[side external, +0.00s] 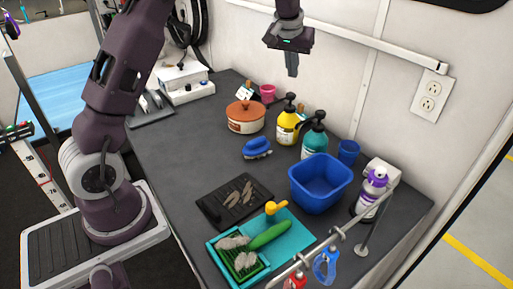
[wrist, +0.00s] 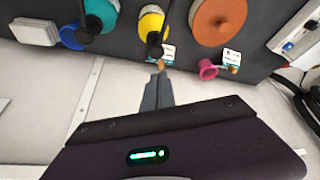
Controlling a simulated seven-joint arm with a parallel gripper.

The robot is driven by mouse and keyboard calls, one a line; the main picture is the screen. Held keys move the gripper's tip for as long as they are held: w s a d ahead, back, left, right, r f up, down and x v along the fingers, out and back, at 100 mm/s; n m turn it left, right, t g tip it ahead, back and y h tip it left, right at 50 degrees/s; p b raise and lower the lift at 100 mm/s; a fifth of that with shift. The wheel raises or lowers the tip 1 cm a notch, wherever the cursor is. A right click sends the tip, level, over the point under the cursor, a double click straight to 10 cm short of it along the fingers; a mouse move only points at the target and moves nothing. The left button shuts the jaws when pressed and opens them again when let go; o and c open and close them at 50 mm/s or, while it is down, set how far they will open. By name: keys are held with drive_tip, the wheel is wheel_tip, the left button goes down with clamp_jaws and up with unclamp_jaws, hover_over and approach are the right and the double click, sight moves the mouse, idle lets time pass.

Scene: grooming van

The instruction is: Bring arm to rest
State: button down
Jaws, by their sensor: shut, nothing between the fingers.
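My gripper (side external: 292,70) hangs in the air above the back of the grey counter (side external: 172,150), near the white wall, in the side external view. Its fingers are together and point down, with nothing between them. In the wrist view my gripper (wrist: 158,72) shows as dark closed fingers in front of the wall. The fingers are apart from everything on the counter.
Below stand a lidded pot (side external: 246,118), a yellow pump bottle (side external: 287,125), a teal pump bottle (side external: 314,142), a blue brush (side external: 257,148) and a blue tub (side external: 320,184). A wall rail (side external: 345,37) runs close to my gripper. A teal tray (side external: 290,240) lies in front.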

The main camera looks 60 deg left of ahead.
drive_tip(key=shift+r, duration=0.35)
drive_tip(key=s+d+r+m+h, duration=0.1)
drive_tip(key=s+d+r, duration=0.25)
drive_tip(key=s, duration=0.25)
drive_tip(key=s+d+r+m+t, duration=0.1)
drive_tip(key=s+d+r, duration=0.25)
drive_tip(key=s, duration=0.35)
drive_tip(key=s+d+r+m+h, duration=0.1)
drive_tip(key=s+d+r, duration=0.25)
drive_tip(key=s, duration=0.25)
drive_tip(key=s+d+f+m, duration=0.1)
drive_tip(key=s+d+f, duration=0.1)
drive_tip(key=s, duration=0.7)
drive_tip(key=s+d+f+m, duration=0.2)
drive_tip(key=s+d+f, duration=0.1)
drive_tip(key=s, duration=0.7)
drive_tip(key=shift+d+f+t, duration=0.25)
drive_tip(key=shift+f+t, duration=0.05)
drive_tip(key=shift+f, duration=0.45)
